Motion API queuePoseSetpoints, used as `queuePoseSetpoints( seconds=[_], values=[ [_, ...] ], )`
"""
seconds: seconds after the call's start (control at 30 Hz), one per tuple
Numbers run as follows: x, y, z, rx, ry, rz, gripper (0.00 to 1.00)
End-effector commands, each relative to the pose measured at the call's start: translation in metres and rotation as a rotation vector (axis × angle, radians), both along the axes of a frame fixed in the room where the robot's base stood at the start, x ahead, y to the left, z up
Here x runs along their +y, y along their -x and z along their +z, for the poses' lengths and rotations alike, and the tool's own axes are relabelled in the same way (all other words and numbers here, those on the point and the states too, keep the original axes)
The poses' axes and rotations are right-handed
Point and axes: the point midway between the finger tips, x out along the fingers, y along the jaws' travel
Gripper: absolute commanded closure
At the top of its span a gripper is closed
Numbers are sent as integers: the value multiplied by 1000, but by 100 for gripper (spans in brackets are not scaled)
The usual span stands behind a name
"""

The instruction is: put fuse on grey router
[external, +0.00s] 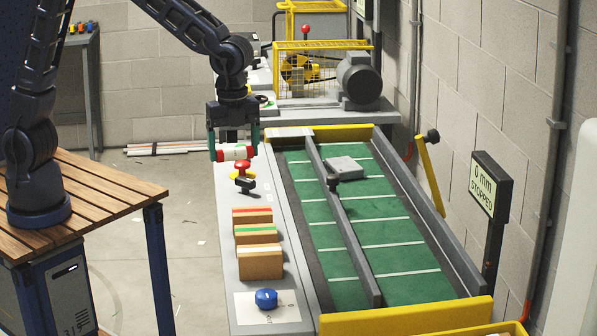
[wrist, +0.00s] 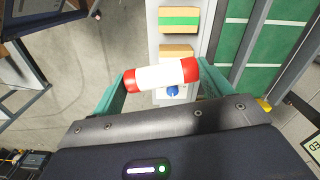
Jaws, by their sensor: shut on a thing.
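The fuse (external: 236,153) is a white cylinder with red ends. My gripper (external: 233,146) is shut on it, with a teal finger at each end, and holds it level in the air above the grey side ledge. The fuse (wrist: 161,76) also lies across the jaws in the wrist view. A flat grey box (external: 343,168), which looks like the grey router, lies on the green belt near its far end, to the right of my gripper and apart from it. The router is not seen in the wrist view.
A divider rail (external: 341,210) runs along the green belt (external: 393,232). On the ledge stand a red mushroom button (external: 242,167), several wooden blocks (external: 257,262) and a blue knob (external: 266,298). A sign (external: 484,185) reads "0 mm STOPPED". A motor (external: 359,78) stands behind.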

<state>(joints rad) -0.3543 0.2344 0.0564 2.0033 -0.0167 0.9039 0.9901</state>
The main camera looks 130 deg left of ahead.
Motion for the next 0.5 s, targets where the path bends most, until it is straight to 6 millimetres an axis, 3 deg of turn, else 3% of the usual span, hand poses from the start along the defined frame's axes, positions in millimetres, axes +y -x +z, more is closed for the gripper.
queuePoseSetpoints(
  seconds=[0.1,0.3,0.37,0.5],
  values=[
    [31,19,0,0,0,-76,47],
    [66,44,0,0,0,-184,47],
    [73,50,0,1,1,-209,47],
    [72,50,-27,2,2,-217,47]
  ],
)
